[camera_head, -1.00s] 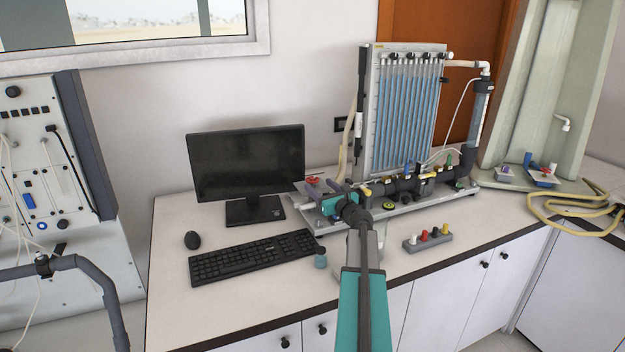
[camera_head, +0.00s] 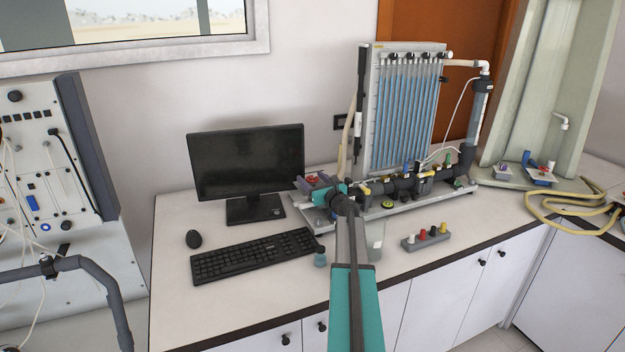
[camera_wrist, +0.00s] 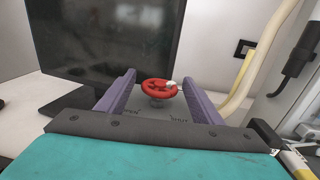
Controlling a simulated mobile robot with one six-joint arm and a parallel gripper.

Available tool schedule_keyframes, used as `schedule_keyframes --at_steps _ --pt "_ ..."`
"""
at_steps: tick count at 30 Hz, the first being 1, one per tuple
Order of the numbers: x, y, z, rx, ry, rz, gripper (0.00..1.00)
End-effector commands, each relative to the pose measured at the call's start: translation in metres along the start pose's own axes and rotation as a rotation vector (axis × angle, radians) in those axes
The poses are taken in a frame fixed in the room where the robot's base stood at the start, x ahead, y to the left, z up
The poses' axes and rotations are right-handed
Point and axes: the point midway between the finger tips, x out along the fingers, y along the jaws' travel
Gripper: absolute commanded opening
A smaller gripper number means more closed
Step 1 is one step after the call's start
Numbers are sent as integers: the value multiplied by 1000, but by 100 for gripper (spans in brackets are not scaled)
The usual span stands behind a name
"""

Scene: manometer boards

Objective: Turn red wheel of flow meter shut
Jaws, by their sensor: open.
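The red wheel (camera_wrist: 159,88) sits between the two purple fingers of my gripper (camera_wrist: 156,92) in the wrist view, a little beyond or level with their tips. A pale spot shows on the right of its rim. Neither finger visibly touches it. In the head view the red wheel (camera_head: 312,179) is small, at the left end of the flow meter (camera_head: 400,185). My gripper (camera_head: 309,184) is open there, with its fingers around or just beside the wheel. The teal wrist and arm hide part of the flow meter's left end.
A monitor (camera_head: 247,165) stands close to the left of the wheel, with a keyboard (camera_head: 255,254) and mouse (camera_head: 193,239) in front. A beaker (camera_head: 375,240) stands right of my arm. A strip of coloured pegs (camera_head: 427,238) lies further right. Manometer tubes (camera_head: 408,112) rise behind.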

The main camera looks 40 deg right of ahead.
Motion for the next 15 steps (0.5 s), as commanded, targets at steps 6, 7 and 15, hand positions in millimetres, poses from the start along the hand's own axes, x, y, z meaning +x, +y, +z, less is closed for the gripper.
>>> schedule_keyframes --at_steps 6,7,15 --pt "0 0 0 0 0 0 48" --pt "0 0 0 0 0 0 43" --pt "0 0 0 0 0 -1 19"
